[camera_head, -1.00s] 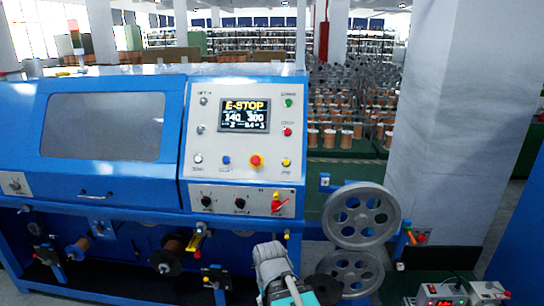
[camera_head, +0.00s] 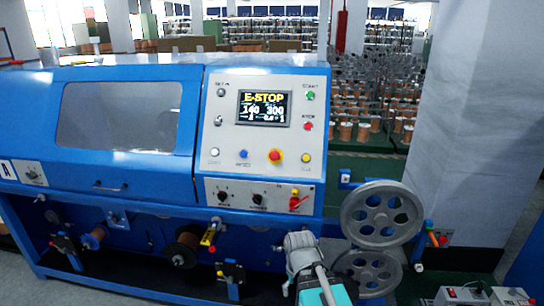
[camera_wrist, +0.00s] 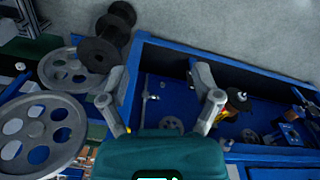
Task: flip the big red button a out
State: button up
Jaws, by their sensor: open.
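The big red button (camera_head: 275,156), with a yellow ring, sits on the light panel of the blue machine, below a screen (camera_head: 265,108) reading "E-STOP". Whether it is pressed in or out is too small to tell. In the wrist view, my gripper (camera_wrist: 160,88) is open and empty, its two grey fingers spread apart. The wrist view shows the machine's lower parts and wheels, not the button. In the head view, my arm is at the bottom, below and right of the button; its fingers cannot be made out.
Two grey pulley wheels (camera_head: 382,215) stand at the machine's right side. Small buttons, two black knobs and a red switch (camera_head: 298,202) surround the panel's lower part. A pillar (camera_head: 460,130) stands on the right. Spools (camera_head: 187,248) hang under the machine.

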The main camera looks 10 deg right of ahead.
jog(key=w+d+r+n+t+h+p, duration=0.1)
jog(key=w+d+r+n+t+h, duration=0.35)
jog(key=w, duration=0.45)
jog(key=n+t+y+p, duration=0.1)
jog(key=n+t, duration=0.5)
jog(key=n, duration=1)
jog(key=n+t+p, duration=0.2)
jog(key=n+t, duration=0.5)
jog(key=n, duration=0.9)
send_near(274, 156)
jog(key=d+v, duration=0.1)
jog(key=v, duration=0.2)
jog(key=shift+w+a+m, duration=0.1)
jog(key=shift+a+m, duration=0.15)
jog(key=shift+a, duration=0.15)
jog(key=shift+w, duration=0.1)
jog(key=x, duration=1.3)
jog(key=shift+w, duration=0.35)
